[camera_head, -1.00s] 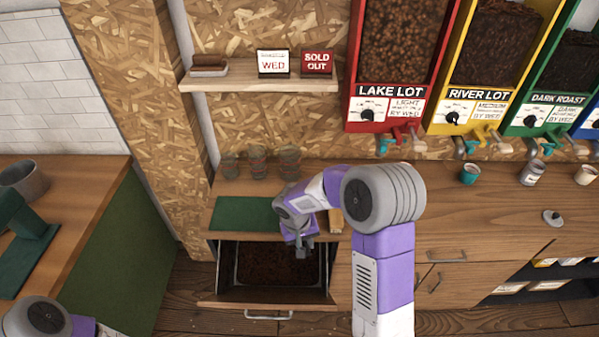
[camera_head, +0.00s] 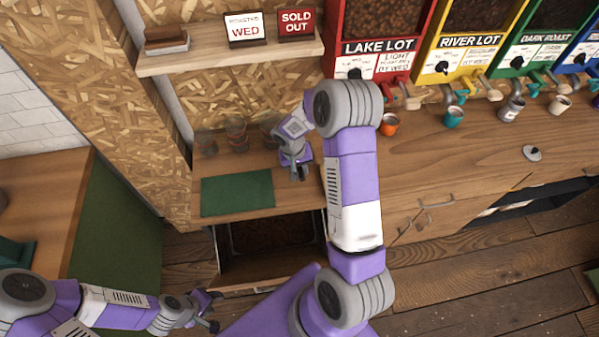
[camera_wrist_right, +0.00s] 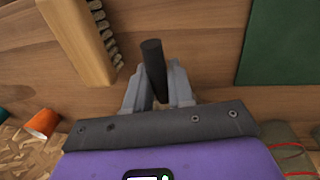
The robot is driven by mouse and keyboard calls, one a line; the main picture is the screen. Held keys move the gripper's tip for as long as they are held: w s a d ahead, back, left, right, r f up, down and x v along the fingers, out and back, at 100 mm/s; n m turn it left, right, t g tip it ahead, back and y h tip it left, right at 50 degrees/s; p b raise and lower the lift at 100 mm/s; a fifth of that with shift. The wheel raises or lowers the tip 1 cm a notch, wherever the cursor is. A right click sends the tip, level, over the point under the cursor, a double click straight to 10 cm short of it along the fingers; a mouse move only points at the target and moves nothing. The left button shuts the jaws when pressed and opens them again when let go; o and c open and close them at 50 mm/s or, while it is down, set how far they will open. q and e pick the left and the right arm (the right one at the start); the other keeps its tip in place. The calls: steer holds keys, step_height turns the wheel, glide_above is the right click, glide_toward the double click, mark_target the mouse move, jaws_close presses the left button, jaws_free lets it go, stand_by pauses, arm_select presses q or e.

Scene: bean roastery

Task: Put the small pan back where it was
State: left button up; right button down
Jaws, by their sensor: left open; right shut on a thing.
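My right gripper (camera_head: 299,173) is over the counter, just right of the green mat (camera_head: 237,193). In the right wrist view the gripper (camera_wrist_right: 157,100) is shut on a short dark handle (camera_wrist_right: 154,68). I take it for the small pan's handle; the pan's body cannot be made out in either view. My left gripper (camera_head: 211,312) is open and empty, low at the left in front of the drawer. The drawer (camera_head: 230,272) stands open below the counter, with dark contents inside.
Glasses (camera_head: 237,135) stand behind the mat. A wooden-backed brush (camera_wrist_right: 78,40) lies beside the right gripper. An orange cup (camera_head: 389,123) and a teal cup (camera_head: 453,117) stand under the bean dispensers. A shelf (camera_head: 235,56) overhangs the counter's back.

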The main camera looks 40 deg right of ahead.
step_height(320, 180, down, 3)
steer(key=shift+r, duration=0.2)
steer(key=shift+f, duration=0.2)
steer(key=shift+f+b, duration=0.15)
steer(key=shift+b, duration=0.15)
steer(key=c, duration=1)
jaws_free()
steer(key=shift+o, duration=0.2)
